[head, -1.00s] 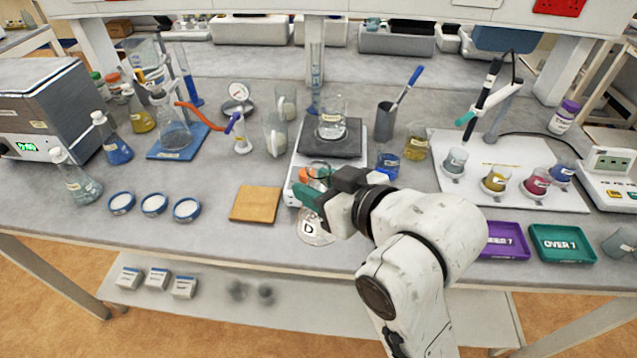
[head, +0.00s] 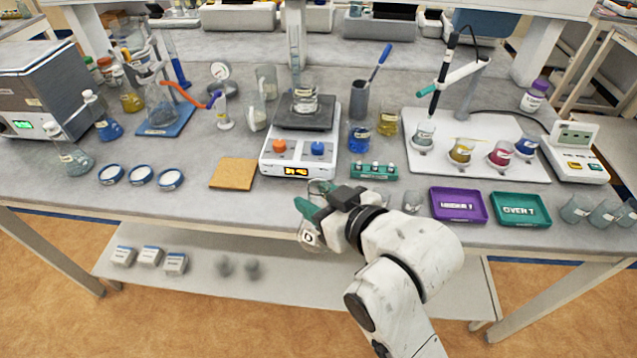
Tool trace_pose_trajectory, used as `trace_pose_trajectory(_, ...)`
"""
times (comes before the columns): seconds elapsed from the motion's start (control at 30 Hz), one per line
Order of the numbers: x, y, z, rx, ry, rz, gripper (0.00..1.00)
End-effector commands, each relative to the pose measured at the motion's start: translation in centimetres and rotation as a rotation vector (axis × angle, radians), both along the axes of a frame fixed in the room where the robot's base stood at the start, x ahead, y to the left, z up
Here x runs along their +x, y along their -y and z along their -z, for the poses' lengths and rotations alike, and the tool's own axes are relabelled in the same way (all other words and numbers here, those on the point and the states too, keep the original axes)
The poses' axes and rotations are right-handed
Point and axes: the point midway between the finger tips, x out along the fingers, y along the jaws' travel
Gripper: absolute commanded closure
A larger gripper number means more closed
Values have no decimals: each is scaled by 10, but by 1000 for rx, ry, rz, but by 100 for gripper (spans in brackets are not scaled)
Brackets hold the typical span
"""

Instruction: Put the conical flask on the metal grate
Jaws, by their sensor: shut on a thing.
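A clear conical flask (head: 309,238) with a white label marked D is in my gripper (head: 312,207). The green-tipped fingers are shut around its upper part. The flask looks close to upright and overlaps the bench's front edge, below the hotplate in the picture. The fingers and wrist hide part of it. I cannot pick out a metal grate with certainty. A dark square plate (head: 287,119) lies on top of the white hotplate (head: 272,160), with a beaker (head: 305,99) standing on it.
A small teal rack (head: 375,171), a purple tray (head: 459,205) and a green tray (head: 521,209) lie right of the flask. A tan square board (head: 233,173) lies to its left. Blue and yellow beakers stand right of the hotplate.

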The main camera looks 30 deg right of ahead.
Motion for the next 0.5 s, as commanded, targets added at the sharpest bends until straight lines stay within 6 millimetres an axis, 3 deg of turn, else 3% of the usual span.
trace_pose_trajectory(0.23,-2,1,64,-1,-8,44,100)
trace_pose_trajectory(0.4,-2,3,129,-3,-9,96,100)
trace_pose_trajectory(0.5,-1,3,155,-2,-5,118,100)
